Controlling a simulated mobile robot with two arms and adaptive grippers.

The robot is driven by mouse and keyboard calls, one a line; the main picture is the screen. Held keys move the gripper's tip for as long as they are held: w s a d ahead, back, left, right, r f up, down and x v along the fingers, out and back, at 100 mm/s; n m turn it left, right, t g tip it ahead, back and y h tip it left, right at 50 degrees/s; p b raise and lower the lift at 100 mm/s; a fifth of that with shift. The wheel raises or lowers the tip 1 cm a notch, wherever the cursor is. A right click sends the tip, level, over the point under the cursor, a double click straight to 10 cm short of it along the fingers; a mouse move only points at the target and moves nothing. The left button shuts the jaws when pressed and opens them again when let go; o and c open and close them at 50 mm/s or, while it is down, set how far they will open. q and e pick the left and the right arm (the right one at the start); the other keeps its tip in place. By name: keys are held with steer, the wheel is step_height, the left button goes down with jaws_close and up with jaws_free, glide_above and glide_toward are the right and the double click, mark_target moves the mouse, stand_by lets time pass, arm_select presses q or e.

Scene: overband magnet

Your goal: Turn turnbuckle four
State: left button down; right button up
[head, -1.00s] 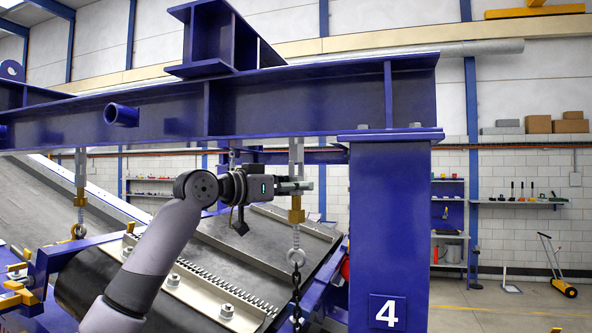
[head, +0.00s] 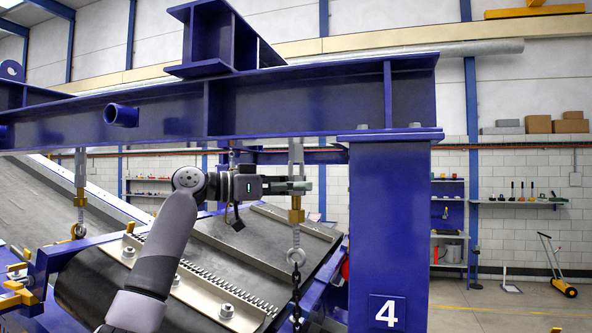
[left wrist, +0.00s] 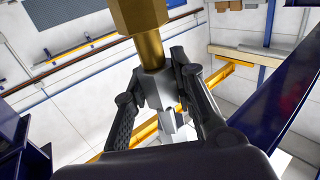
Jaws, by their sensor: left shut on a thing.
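Turnbuckle four hangs from the blue beam beside the blue post marked 4. It has a grey upper part (head: 296,155) and a brass nut (head: 296,215) below. An eye (head: 294,256) and a dark chain (head: 296,290) follow underneath. My left gripper (head: 300,187) comes in level from the left and is shut on the turnbuckle just above the brass nut. In the left wrist view the gripper's two fingers (left wrist: 160,88) close on its grey body, with the brass part (left wrist: 149,45) beside them. My right gripper is not in view.
The blue post (head: 390,235) stands close to the right of the turnbuckle. The blue beam (head: 300,100) runs overhead. A black belt with a toothed metal strip (head: 215,280) lies below. Another turnbuckle (head: 80,180) hangs at the left.

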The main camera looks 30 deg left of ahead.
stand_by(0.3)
arm_select(q)
steer(key=shift+m+g+h, duration=1.3)
steer(key=shift+g+h, duration=0.1)
steer(key=shift+g, duration=0.1)
steer(key=shift+f, duration=0.1)
steer(key=c, duration=1.2)
jaws_free()
steer(key=shift+c, duration=0.2)
steer(key=v, duration=0.8)
steer(key=shift+o, duration=0.2)
